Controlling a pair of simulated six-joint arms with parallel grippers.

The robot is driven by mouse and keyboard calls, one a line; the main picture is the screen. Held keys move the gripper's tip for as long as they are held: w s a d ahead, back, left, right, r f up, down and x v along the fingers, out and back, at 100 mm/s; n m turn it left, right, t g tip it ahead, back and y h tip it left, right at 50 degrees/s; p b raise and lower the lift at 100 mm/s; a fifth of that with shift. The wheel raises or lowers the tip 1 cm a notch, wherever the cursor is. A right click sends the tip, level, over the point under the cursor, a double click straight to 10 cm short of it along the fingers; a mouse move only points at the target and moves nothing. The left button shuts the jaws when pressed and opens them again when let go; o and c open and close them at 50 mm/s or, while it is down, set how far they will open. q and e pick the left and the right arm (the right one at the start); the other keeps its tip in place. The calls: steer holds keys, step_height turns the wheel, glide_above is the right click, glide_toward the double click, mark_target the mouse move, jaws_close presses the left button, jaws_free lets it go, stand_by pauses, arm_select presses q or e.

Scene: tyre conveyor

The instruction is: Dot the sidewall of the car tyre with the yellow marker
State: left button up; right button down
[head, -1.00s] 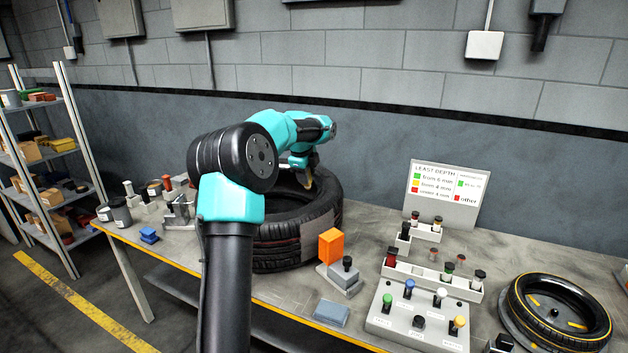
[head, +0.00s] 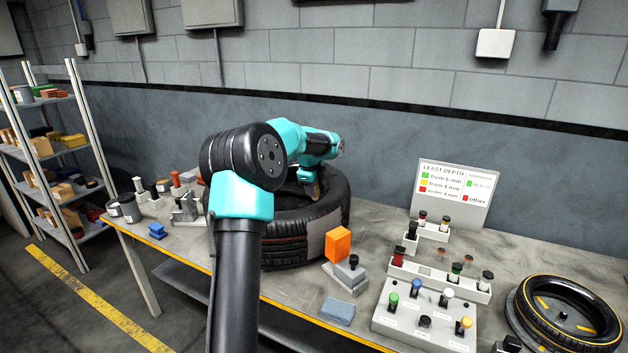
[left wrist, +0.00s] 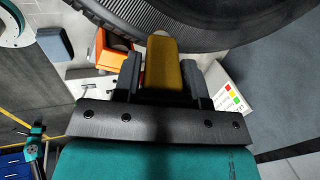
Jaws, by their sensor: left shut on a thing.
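The car tyre (head: 290,250) lies flat on the workbench, large and black, partly hidden behind my left arm. My left gripper (head: 316,190) is over the tyre's upper side, pointing down at the far inner part of the ring. It is shut on the yellow marker (left wrist: 165,65), which looks blocky and brownish yellow between the fingers in the left wrist view. In that view the tyre (left wrist: 220,22) curves across the top, just beyond the marker's end. I cannot tell whether the marker touches the sidewall. My right gripper is not in view.
A panel of coloured knobs (head: 425,325), a depth sign (head: 452,195) and a yellow-marked smaller tyre (head: 565,310) are farther right. Small items stand left of the tyre.

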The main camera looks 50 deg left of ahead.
arm_select(q)
steer(key=shift+f, duration=0.65)
steer(key=shift+f, duration=0.65)
stand_by(0.4)
steer(key=shift+r, duration=0.1)
stand_by(0.5)
steer(key=shift+r, duration=3.45)
steer(key=d+f+n+g+y, duration=0.1)
steer(key=d+n, duration=0.6)
steer(key=d, duration=1.6)
steer(key=s+d+f+n+g+y, duration=0.1)
steer(key=d+n, duration=0.5)
steer(key=d, duration=1.7)
steer(key=shift+d+f+n+g, duration=0.15)
steer(key=shift+f+n+g, duration=0.25)
steer(key=shift+f+g, duration=0.15)
